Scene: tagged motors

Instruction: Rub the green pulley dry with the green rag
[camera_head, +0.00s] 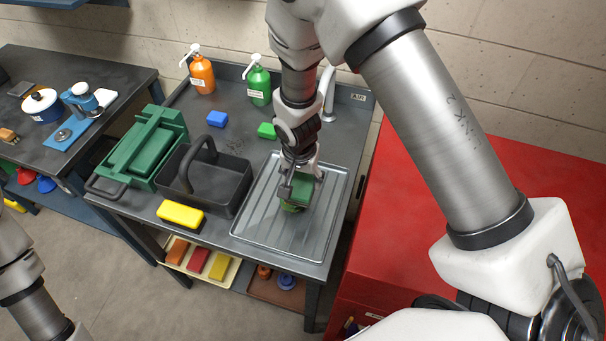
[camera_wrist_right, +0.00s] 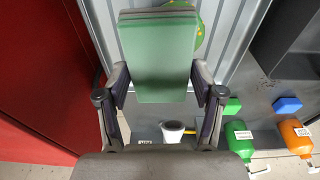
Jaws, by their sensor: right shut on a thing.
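My right gripper (camera_head: 302,176) is over the ribbed grey drainboard (camera_head: 262,228) and is shut on the folded green rag (camera_head: 301,190). In the right wrist view the rag (camera_wrist_right: 155,55) sits as a thick green block between the two fingers (camera_wrist_right: 160,88). The green pulley (camera_wrist_right: 200,30) shows as a rounded green edge beside the rag on the drainboard, mostly hidden by it. I cannot tell whether rag and pulley touch. Of my left arm only links show at the lower left; its gripper is out of view.
A black tote (camera_head: 228,196), green toolbox (camera_head: 135,165) and yellow sponge (camera_head: 180,214) stand left of the drainboard. A red cabinet (camera_head: 400,225) is at the right.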

